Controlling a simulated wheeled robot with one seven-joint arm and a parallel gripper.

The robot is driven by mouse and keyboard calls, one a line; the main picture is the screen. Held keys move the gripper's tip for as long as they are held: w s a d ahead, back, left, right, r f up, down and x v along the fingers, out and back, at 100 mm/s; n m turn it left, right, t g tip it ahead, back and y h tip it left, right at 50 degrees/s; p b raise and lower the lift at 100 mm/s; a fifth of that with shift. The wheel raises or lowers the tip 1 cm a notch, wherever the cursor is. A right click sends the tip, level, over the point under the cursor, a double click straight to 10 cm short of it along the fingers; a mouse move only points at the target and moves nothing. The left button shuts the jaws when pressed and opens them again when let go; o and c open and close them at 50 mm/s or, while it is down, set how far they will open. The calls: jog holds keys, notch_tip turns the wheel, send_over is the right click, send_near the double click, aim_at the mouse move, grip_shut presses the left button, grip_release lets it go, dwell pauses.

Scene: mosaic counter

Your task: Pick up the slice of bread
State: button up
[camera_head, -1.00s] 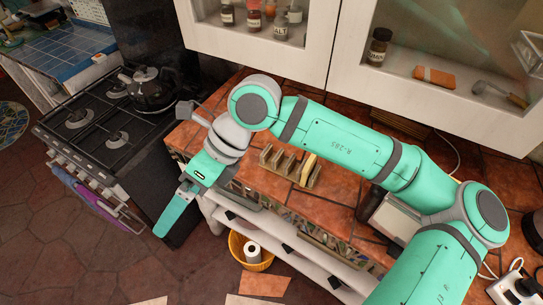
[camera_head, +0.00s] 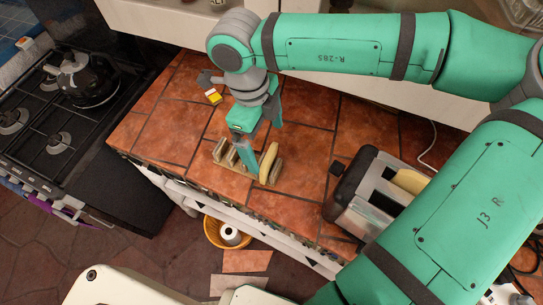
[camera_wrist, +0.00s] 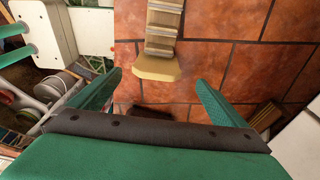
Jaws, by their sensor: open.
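A pale yellow slice of bread (camera_head: 269,162) stands upright at the right end of a wooden rack (camera_head: 219,153) on the tiled counter. In the wrist view the slice (camera_wrist: 158,68) is at the near end of the rack (camera_wrist: 163,28), just ahead of the fingertips and between their lines. My gripper (camera_head: 262,145) is open and empty above the rack and hides part of it; both fingers also show in the wrist view (camera_wrist: 159,85). Another bread-coloured slice (camera_head: 410,180) shows in the toaster (camera_head: 372,190) at the right.
A stove (camera_head: 60,135) with a black kettle (camera_head: 85,80) is at the left. A small yellow and white item (camera_head: 213,96) lies behind the rack. Cupboards line the back. A yellow bin (camera_head: 212,232) stands on the floor below. The counter left of the rack is clear.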

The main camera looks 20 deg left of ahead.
aim_at(267, 154)
jog(key=shift+s+d+f, duration=0.1)
jog(key=shift+d+f, duration=0.1)
jog(key=shift+f, duration=1.05)
jog(key=shift+s+d+f, duration=0.15)
jog(key=shift+d+f, duration=0.05)
jog(key=shift+f, duration=1)
jog(key=shift+s+d+f, duration=0.1)
jog(key=shift+d+f, duration=0.1)
jog(key=shift+f, duration=1.05)
jog(key=c, duration=0.8)
